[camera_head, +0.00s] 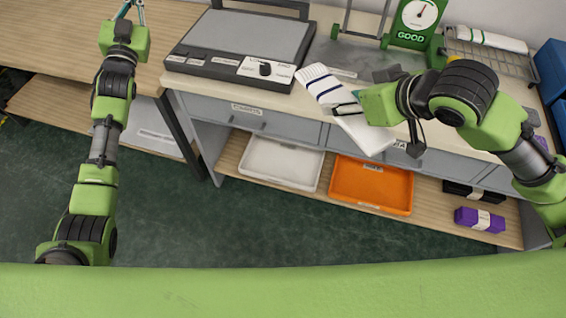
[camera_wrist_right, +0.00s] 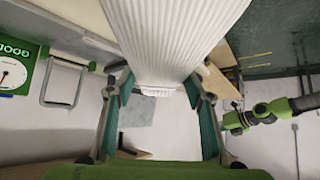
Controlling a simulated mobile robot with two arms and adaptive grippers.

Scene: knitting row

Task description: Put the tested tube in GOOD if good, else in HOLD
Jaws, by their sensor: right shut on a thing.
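A white knitted tube with dark blue stripes (camera_head: 320,84) hangs tilted from my right gripper (camera_head: 346,108), over the front edge of the bench. My right gripper is shut on it. In the right wrist view the ribbed white tube (camera_wrist_right: 172,45) runs up from between the fingers (camera_wrist_right: 160,92). A green gauge (camera_head: 410,38) at the back shows the word GOOD under its dial. A white tray (camera_head: 246,172) and an orange tray (camera_head: 335,190) are on the shelf below; their labels are too small to read. My left gripper (camera_head: 131,10) is at the top left, cut by the frame edge.
A grey flat-topped machine with a knob (camera_head: 176,58) stands on the bench. A wire rack (camera_head: 492,60) with a white textile (camera_head: 490,40) is at the back right. Blue bins (camera_head: 552,68) are at the right edge. Purple (camera_head: 470,217) and black boxes lie on the lower shelf. The floor in front is clear.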

